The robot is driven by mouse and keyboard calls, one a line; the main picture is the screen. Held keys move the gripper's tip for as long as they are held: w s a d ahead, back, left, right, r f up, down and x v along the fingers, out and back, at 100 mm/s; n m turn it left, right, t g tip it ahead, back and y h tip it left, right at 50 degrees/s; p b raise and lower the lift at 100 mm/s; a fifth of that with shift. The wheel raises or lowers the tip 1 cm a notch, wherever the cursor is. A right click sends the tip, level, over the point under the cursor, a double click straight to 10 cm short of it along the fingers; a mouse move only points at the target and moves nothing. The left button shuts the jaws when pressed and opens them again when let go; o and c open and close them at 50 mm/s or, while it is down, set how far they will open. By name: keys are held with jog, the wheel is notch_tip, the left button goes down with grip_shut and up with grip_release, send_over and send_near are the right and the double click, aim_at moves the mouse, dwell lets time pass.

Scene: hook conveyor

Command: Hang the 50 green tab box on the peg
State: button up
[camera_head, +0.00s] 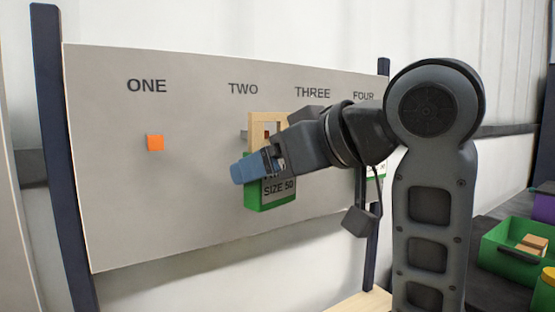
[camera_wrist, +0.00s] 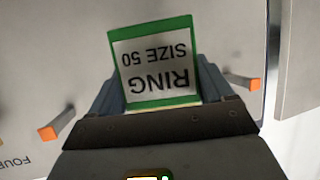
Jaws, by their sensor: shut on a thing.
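My gripper (camera_head: 248,168) is shut on the green box (camera_head: 270,203), in front of the grey board below the word TWO. The box has a green edge, a white label reading "SIZE 50" and a pale wooden tab with an opening on top. In the wrist view the box (camera_wrist: 158,68) sits between my blue fingers, its label reading "RING SIZE 50" upside down. An orange peg (camera_head: 155,142) sticks out bare under ONE. I cannot tell whether the tab is around a peg; the arm covers part of it.
The board (camera_head: 150,210) carries the words ONE to FOUR between dark posts. A partly hidden label with green (camera_head: 379,170) shows under FOUR, behind my arm. The wrist view shows two orange pegs, left (camera_wrist: 47,133) and right (camera_wrist: 255,84). A green crate (camera_head: 503,245) stands at right.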

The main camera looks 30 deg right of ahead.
jog(key=shift+w+f+b, duration=0.15)
jog(key=shift+w+b, duration=0.25)
jog(key=shift+w, duration=0.9)
jog(key=shift+w+f+b, duration=0.1)
jog(key=shift+w+b, duration=0.25)
jog(key=shift+w, duration=0.95)
jog(key=shift+a+f, duration=0.1)
jog(key=o, duration=0.9)
jog(key=shift+o, duration=0.2)
jog(key=v, duration=0.8)
jog(key=shift+s+p, duration=0.3)
jog(key=shift+s, duration=0.05)
jog(key=shift+s, duration=0.1)
